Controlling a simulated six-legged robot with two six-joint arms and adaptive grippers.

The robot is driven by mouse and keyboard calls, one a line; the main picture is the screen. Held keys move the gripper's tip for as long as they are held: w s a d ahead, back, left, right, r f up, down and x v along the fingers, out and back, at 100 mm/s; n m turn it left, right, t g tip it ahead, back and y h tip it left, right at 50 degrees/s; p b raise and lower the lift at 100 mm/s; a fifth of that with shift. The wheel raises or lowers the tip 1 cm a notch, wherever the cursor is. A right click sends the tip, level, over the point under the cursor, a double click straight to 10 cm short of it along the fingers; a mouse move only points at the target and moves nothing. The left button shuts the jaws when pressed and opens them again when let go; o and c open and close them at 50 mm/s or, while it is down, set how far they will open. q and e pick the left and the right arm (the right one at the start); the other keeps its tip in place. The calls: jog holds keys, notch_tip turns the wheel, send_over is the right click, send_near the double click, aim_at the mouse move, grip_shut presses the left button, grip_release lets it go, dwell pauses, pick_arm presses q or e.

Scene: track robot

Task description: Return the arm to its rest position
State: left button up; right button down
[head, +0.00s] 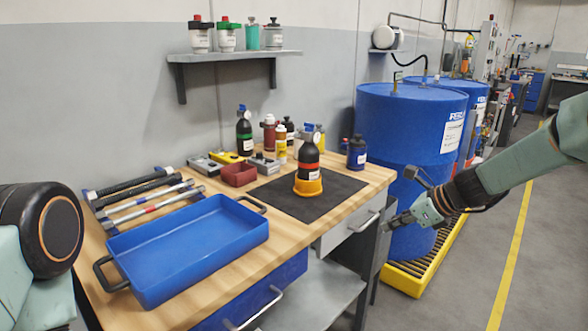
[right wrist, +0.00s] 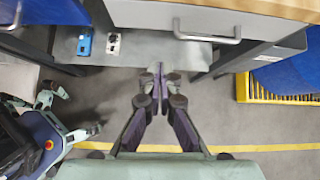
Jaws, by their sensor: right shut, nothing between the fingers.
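My right gripper (head: 398,222) is in the head view at the right, beside the front right corner of the workbench (head: 362,177). It is shut with nothing between its fingers. The right wrist view shows its fingertips (right wrist: 157,72) together, below the bench's grey drawer (right wrist: 215,17) and in front of a lower shelf. My right arm (head: 530,160) reaches in from the right edge of the head view. My left arm shows at the lower left, but its gripper is not in view.
On the bench are a blue tray (head: 185,248), a black mat (head: 280,204) with a dark bottle (head: 308,160) in an orange base, and several bottles. Blue drums (head: 400,125) stand on a yellow spill pallet (head: 405,282). The floor right of the pallet is clear.

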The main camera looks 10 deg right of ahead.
jog(key=s+f+n+g+h, duration=0.2)
jog(key=s+f+n+h, duration=0.4)
jog(key=s+f+n, duration=1)
jog(key=s+a+f+n+g, duration=0.1)
jog(key=s+a+f+n, duration=0.1)
jog(key=s, duration=0.8)
jog(key=s+a+f+n+g, duration=0.2)
jog(key=s+a+f+n, duration=0.1)
jog(key=s, duration=0.7)
jog(key=s+a+f+n+g, duration=0.1)
jog(key=s+a+f+n, duration=0.2)
jog(key=s, duration=0.8)
jog(key=f+n, duration=0.1)
jog(key=n, duration=0.1)
jog(key=shift+n+g, duration=0.4)
jog(key=shift+a+r, duration=0.1)
